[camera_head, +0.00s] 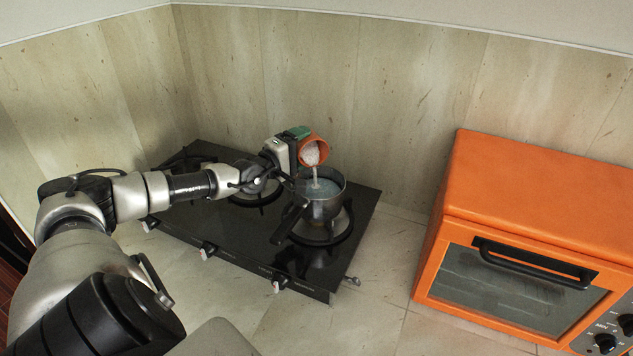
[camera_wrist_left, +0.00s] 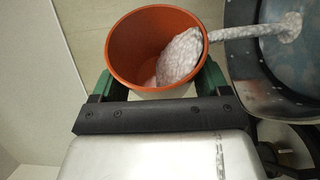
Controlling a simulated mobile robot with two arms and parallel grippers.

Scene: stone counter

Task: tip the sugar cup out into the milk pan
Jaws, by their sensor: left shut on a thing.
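My left gripper (camera_head: 297,142) is shut on an orange-brown cup (camera_head: 320,143) and holds it tilted above the pan. White sugar (camera_head: 311,154) runs in a stream over the cup's rim into the milk pan (camera_head: 321,208). The pan is metal with a dark handle and stands on the right burner, with pale liquid inside. In the left wrist view, the green fingers of my gripper (camera_wrist_left: 153,92) hold the cup (camera_wrist_left: 130,40) at its sides. Sugar (camera_wrist_left: 180,57) is still in the cup, and the stream falls into the pan (camera_wrist_left: 242,62). My right gripper is not in view.
The black gas hob (camera_head: 240,245) has knobs along its front edge and another burner at the left. An orange oven (camera_head: 535,190) stands at the right. A stone wall rises close behind the hob. The counter between hob and oven is clear.

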